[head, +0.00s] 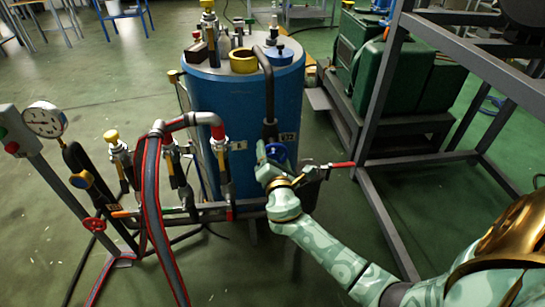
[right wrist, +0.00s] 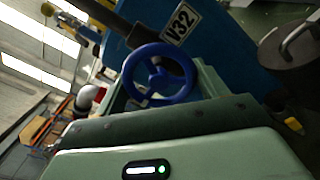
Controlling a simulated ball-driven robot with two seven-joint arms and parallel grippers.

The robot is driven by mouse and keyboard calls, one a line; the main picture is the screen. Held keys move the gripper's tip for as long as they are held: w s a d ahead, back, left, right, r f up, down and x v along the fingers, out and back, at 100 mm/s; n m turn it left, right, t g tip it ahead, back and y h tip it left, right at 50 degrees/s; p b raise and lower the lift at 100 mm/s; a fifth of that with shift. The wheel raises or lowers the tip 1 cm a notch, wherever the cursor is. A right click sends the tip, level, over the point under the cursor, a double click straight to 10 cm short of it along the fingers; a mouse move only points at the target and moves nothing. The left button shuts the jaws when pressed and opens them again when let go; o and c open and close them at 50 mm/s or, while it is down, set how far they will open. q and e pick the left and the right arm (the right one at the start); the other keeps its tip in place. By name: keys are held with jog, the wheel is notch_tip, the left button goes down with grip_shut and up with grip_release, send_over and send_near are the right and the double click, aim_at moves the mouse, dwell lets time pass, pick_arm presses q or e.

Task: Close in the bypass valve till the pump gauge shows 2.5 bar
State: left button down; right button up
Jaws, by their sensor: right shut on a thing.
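A blue handwheel (head: 277,152) sits low on the front of the blue tank, next to a tag (head: 287,136) reading V32. My right gripper (head: 268,157) is at this wheel and shut on it. In the right wrist view the wheel (right wrist: 158,75) shows ahead of the green gripper body, with the V32 tag (right wrist: 180,23) behind it. The gripper's exact hold on the rim is partly hidden. A round white-faced gauge (head: 45,119) stands at the left; its needle is too small to read. My left gripper is not in view.
The blue tank (head: 235,115) carries fittings on top. Pipes and hoses (head: 152,190) stand left of the wheel. A red-handled lever (head: 342,164) sticks out to its right. A grey metal frame (head: 385,225) stands farther right.

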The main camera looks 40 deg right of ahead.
jog(key=shift+f+m+b, duration=0.1)
jog(key=shift+m+b, duration=0.25)
jog(key=shift+m, duration=0.65)
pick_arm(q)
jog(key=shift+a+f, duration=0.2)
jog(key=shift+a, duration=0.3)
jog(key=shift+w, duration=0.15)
pick_arm(e)
jog(key=shift+m, duration=0.3)
jog(key=o, duration=1)
jog(key=shift+a, duration=0.1)
